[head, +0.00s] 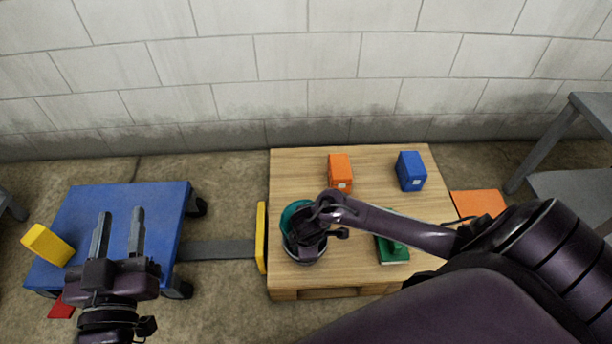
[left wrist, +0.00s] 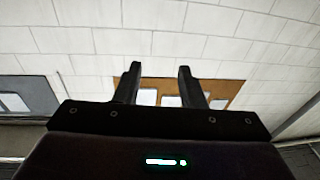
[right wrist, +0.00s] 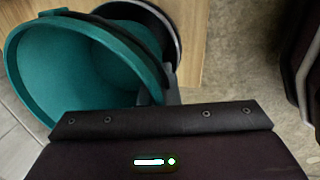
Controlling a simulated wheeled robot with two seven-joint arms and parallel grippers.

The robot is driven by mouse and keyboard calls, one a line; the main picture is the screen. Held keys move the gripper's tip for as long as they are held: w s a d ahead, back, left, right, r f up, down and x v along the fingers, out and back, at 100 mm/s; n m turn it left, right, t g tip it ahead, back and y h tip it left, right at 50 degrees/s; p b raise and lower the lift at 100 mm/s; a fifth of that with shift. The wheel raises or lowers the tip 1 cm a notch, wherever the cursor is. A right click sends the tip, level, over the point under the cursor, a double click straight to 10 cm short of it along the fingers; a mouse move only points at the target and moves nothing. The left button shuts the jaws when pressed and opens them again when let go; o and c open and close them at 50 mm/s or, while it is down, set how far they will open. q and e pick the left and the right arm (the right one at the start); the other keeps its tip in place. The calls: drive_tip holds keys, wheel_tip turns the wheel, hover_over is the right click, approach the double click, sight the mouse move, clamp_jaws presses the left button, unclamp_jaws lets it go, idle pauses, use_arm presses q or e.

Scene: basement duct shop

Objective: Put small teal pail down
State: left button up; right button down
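The small teal pail (head: 290,214) shows over the left part of the wooden platform, partly hidden by my right gripper (head: 308,235). In the right wrist view the pail (right wrist: 45,75) is tilted, its open mouth facing the camera, with a dark band or handle at its rim. A dark finger of my right gripper (right wrist: 172,92) meets the pail's rim; the grip looks shut on it, the other finger hidden. I cannot tell whether the pail's bottom touches anything. My left gripper (head: 120,212) is open and empty above the blue cart; its parted fingers (left wrist: 158,72) show in the left wrist view.
A dark round thing with a pale rim (right wrist: 172,22) lies beside the pail. A blue cart (head: 85,207) with a yellow block (head: 47,244) stands left.

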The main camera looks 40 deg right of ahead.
use_arm(q)
drive_tip(key=shift+a+r+t, duration=0.1)
drive_tip(key=shift+r+t, duration=0.4)
drive_tip(key=shift+r, duration=0.45)
use_arm(e)
drive_tip(key=shift+f, duration=0.2)
use_arm(q)
drive_tip(key=shift+s+a+r+t, duration=0.1)
drive_tip(key=shift+r+t, duration=0.3)
drive_tip(key=shift+r, duration=0.25)
use_arm(e)
drive_tip(key=shift+f, duration=0.25)
drive_tip(key=shift+f, duration=0.15)
use_arm(q)
drive_tip(key=shift+s+a+r+t+h, duration=0.1)
drive_tip(key=shift+r+t+h, duration=0.25)
drive_tip(key=shift+r, duration=0.55)
use_arm(e)
drive_tip(key=shift+f, duration=0.1)
use_arm(q)
drive_tip(key=shift+b, duration=0.3)
drive_tip(key=shift+s+r+t, duration=0.1)
drive_tip(key=shift+r+t, duration=0.15)
drive_tip(key=shift+r, duration=0.1)
use_arm(e)
drive_tip(key=shift+f, duration=0.1)
use_arm(q)
drive_tip(key=shift+r, duration=0.1)
